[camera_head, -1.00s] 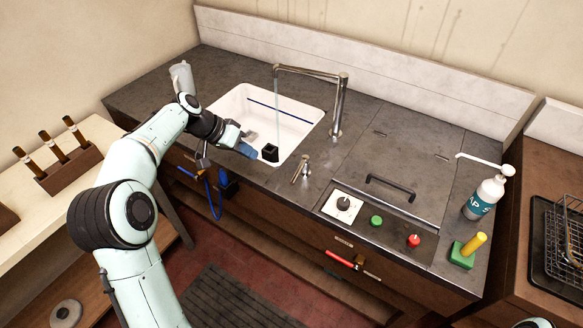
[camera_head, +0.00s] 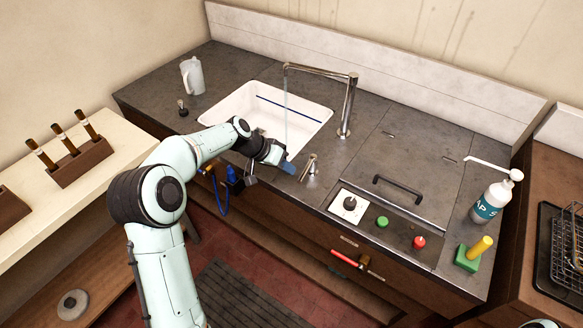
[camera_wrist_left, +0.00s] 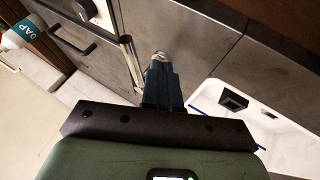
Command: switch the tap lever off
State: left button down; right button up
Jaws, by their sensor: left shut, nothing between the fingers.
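The tap (camera_head: 346,110) is a tall metal spout at the back of the sink, and a thin stream of water falls from it. The tap lever (camera_head: 309,166) is a short metal post with an angled top, on the counter near the sink's front right corner. My left gripper (camera_head: 289,168) is shut and empty, its blue fingertips just left of the lever with a small gap in the head view. In the left wrist view, the blue fingers (camera_wrist_left: 160,80) point at a small shiny metal piece, probably the lever. My right gripper is out of view.
The white sink (camera_head: 322,113) lies behind my left forearm. Right of the lever are a white plate with a black knob (camera_head: 350,203), a green button (camera_head: 382,221), a red button (camera_head: 419,242) and a black handle (camera_head: 400,190). A jug (camera_head: 192,77) stands at the back left.

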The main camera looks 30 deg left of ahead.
pick_arm(q)
jog(key=shift+d+r, duration=0.1)
jog(key=shift+d, duration=0.8)
